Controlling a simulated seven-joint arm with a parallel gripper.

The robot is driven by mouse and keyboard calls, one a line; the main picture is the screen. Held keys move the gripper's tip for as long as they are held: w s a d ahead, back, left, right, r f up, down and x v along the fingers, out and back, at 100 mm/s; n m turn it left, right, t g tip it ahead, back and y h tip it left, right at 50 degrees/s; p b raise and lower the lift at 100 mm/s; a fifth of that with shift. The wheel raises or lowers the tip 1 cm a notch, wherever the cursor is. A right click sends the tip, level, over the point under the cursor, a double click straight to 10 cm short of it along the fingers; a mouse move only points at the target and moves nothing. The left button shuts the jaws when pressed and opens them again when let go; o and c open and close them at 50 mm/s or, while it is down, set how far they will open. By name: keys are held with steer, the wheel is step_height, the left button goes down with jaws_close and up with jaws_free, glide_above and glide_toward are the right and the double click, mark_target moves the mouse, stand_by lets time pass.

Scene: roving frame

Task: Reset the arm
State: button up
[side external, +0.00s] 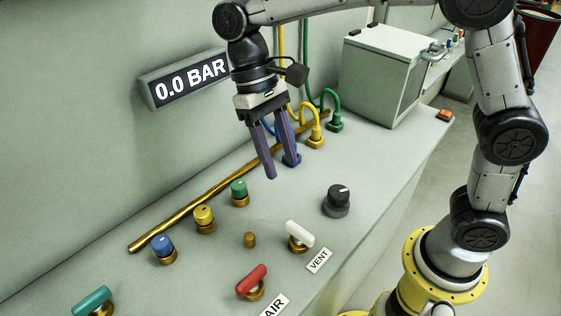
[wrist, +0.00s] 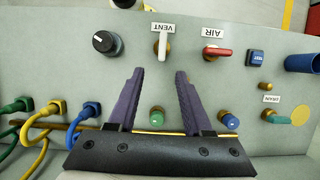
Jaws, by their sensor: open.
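My gripper (side external: 284,168) hangs from the arm over the grey bench (side external: 352,160), with its purple fingers pointing down, apart and empty. It is above the bench near the brass pipe and the blue hose connector (side external: 291,159). In the wrist view my gripper (wrist: 159,73) also shows spread fingers, with nothing held between them. A green-capped knob (wrist: 156,117) shows in the gap between the fingers, on the bench below. The yellow-capped knob seen in the side view is not visible in the wrist view.
Bench fittings include a white VENT lever (side external: 299,234), red AIR lever (side external: 251,280), teal lever (side external: 91,301), black dial (side external: 337,199) and blue knob (side external: 162,246). A wall display (side external: 190,81) reads 0.0 BAR. A grey box (side external: 385,75) stands behind, right of the hoses.

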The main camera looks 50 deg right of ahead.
steer(key=s+d+r+m+t+y, duration=0.15)
steer(key=s+d+r+t, duration=0.25)
steer(key=s+d+r, duration=0.5)
steer(key=s+d+f+n+t+h, duration=0.1)
steer(key=s+d+f+t, duration=0.4)
steer(key=d+f, duration=0.2)
steer(key=shift+s+f+t+h, duration=0.35)
steer(key=shift+s+f+t, duration=0.05)
steer(key=shift+f, duration=0.1)
